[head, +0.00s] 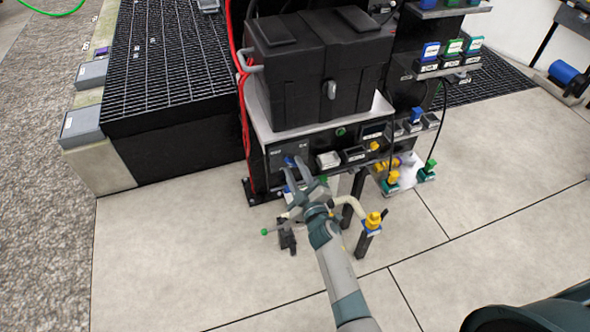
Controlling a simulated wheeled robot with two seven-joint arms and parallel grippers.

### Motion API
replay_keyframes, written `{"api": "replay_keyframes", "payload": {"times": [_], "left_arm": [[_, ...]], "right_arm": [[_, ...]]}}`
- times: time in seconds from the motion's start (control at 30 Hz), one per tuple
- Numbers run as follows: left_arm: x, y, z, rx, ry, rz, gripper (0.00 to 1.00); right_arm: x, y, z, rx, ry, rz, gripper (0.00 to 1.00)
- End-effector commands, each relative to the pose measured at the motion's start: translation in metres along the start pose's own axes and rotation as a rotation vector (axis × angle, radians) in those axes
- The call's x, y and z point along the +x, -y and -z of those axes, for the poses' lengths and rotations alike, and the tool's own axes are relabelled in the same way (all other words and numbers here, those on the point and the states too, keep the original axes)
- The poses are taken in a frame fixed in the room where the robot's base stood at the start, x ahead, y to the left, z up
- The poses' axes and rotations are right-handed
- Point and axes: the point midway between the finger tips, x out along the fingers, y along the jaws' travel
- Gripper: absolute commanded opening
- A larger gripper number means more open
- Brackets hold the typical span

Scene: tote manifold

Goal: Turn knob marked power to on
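A dark control panel (273,166) is on the front of the black unit, low under a metal shelf. I cannot tell whether a fingertip touches the blue part; the gripper hides the panel's lower part. My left gripper is not in view.
A black case (318,70) sits on the metal shelf (262,118) above the panel. Red cables (242,110) hang at its left. Floor in front is mostly clear.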

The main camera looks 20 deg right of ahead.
Motion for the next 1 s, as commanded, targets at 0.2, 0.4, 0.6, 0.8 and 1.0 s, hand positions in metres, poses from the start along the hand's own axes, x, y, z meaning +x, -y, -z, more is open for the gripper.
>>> {"api": "replay_keyframes", "payload": {"times": [0.2, 0.4, 0.6, 0.8, 1.0], "left_arm": [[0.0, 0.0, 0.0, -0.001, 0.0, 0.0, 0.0], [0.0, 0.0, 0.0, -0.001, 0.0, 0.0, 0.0], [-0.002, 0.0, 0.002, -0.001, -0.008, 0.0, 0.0], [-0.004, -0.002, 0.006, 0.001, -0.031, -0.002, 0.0], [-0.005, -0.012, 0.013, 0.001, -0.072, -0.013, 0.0]], "right_arm": [[0.0, 0.0, 0.0, 0.0, 0.0, 0.0, 0.0], [0.0, 0.0, 0.0, 0.003, 0.0, 0.0, 0.0], [0.0, 0.0, 0.001, 0.031, 0.0, 0.001, 0.0], [0.0, 0.0, 0.001, 0.113, 0.0, 0.001, 0.0], [-0.001, -0.001, 0.001, 0.252, 0.0, 0.001, 0.0]]}}
